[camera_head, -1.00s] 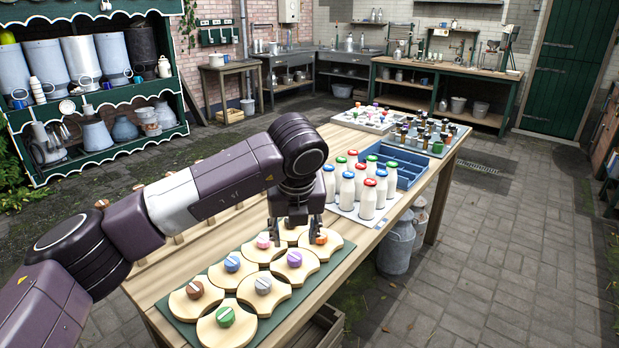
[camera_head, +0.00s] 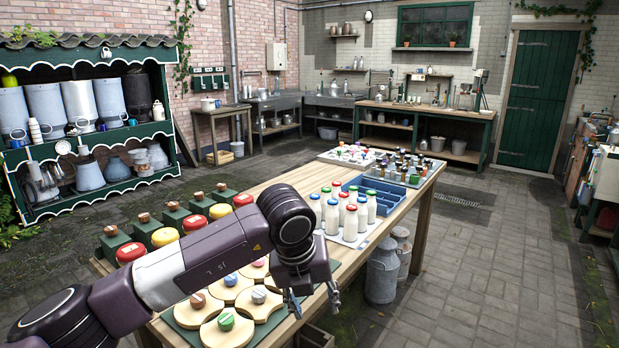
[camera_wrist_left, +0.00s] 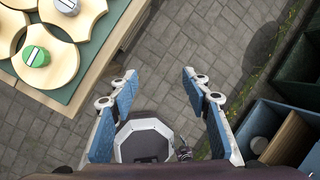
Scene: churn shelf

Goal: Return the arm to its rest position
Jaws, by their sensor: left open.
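My left arm comes in from the left across the near part of the wooden table. My left gripper (camera_head: 314,302) points down past the table's right edge, close to the green board (camera_head: 186,338) with round wooden pieces. In the left wrist view the left gripper (camera_wrist_left: 160,82) is open and empty, with paving below and between its blue-padded fingers. The corner of the green board (camera_wrist_left: 68,94) shows at the upper left there, apart from the fingers. My right gripper is not in view.
Wooden pieces with coloured knobs (camera_head: 225,335) lie on the board. Milk bottles (camera_head: 350,221), a blue crate (camera_head: 391,196) and small dark bottles stand farther along the table. Metal churns (camera_head: 382,272) stand beside it. The paving at right is clear.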

